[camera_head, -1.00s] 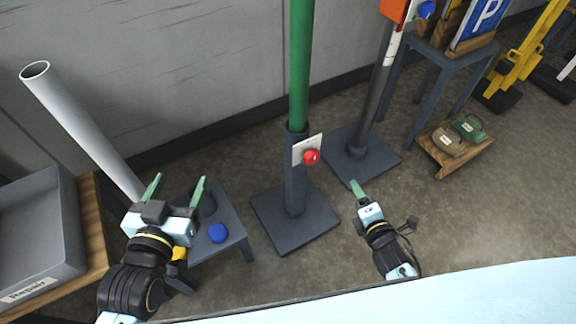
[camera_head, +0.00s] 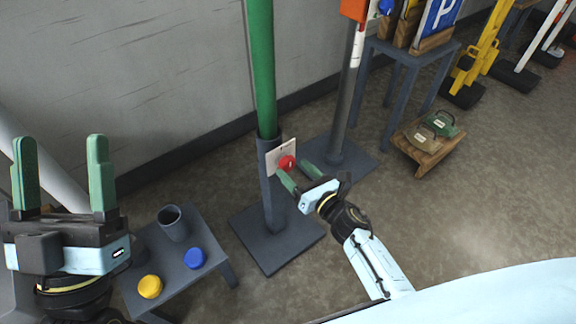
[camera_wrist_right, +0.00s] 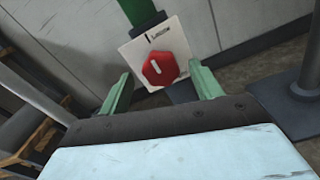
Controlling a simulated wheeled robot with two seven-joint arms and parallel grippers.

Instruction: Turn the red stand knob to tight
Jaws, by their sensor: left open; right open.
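The red knob (camera_head: 287,162) sits on a white plate (camera_head: 276,155) on the dark sleeve of a stand (camera_head: 273,200) that holds a green pole (camera_head: 262,70). My right gripper (camera_head: 296,172) is open, its green fingertips close to the knob. In the right wrist view the red knob (camera_wrist_right: 160,69) shows a white mark, and it appears between and beyond the open fingers (camera_wrist_right: 163,88). The plate (camera_wrist_right: 145,45) has small lettering by a black mark; I cannot read it surely. My left gripper (camera_head: 60,175) is open and empty at the left.
A small dark table (camera_head: 205,225) at lower left carries a grey cup (camera_head: 173,223), a blue knob (camera_head: 194,258) and a yellow knob (camera_head: 150,286). A second stand base (camera_head: 350,165) is right of the green pole's stand.

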